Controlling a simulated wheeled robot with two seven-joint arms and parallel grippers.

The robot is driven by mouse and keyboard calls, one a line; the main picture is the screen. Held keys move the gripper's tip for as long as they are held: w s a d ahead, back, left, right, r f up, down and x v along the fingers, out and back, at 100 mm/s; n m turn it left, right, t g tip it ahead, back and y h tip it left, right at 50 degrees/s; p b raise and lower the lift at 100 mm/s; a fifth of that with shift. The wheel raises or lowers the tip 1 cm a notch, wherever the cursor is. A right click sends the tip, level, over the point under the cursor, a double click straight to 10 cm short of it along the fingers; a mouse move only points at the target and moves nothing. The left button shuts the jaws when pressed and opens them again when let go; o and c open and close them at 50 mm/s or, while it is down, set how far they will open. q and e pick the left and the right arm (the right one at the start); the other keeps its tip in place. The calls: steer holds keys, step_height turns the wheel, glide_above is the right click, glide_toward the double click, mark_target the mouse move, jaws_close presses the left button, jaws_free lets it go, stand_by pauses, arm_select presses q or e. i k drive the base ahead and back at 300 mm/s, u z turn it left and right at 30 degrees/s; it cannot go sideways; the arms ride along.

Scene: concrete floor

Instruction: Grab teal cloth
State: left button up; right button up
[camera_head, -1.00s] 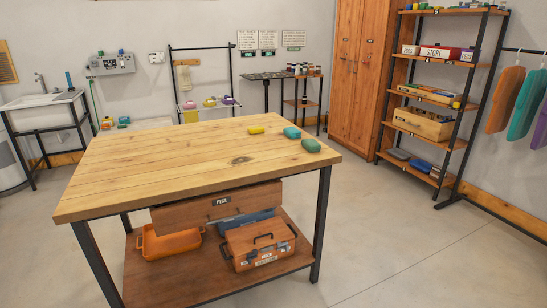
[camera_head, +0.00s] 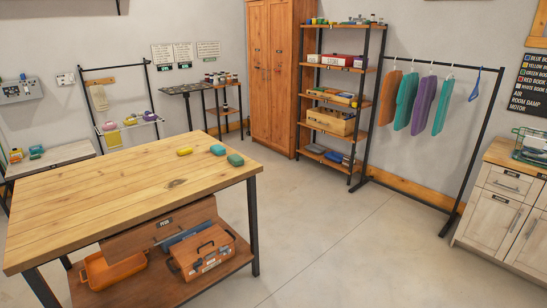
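Teal cloths hang on a black clothes rack at the right of the head view. One teal cloth (camera_head: 406,100) hangs second from the left, and another teal cloth (camera_head: 442,105) hangs at the right of the row. A purple cloth (camera_head: 424,104) hangs between them, and an orange cloth (camera_head: 389,97) is at the left end. A small blue item (camera_head: 474,85) hangs from the bar farther right. Neither of my grippers is in view.
A wooden workbench (camera_head: 100,190) with coloured blocks on top fills the left foreground. An open shelf (camera_head: 335,92) stands left of the rack. A drawer cabinet (camera_head: 505,190) stands at the right. The concrete floor (camera_head: 350,245) between them is clear.

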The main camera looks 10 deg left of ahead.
mark_target(217, 149)
steer(key=z, duration=0.6)
steer(key=k, duration=0.8)
steer(key=z, duration=0.35)
steer(key=i, duration=1.8)
steer(key=u, duration=0.65)
steer(key=i, duration=2.3)
steer(key=u, duration=1.05)
steer(key=i, duration=1.6)
steer(key=u, duration=2.1)
steer(key=i, duration=0.75)
steer(key=u, duration=0.65)
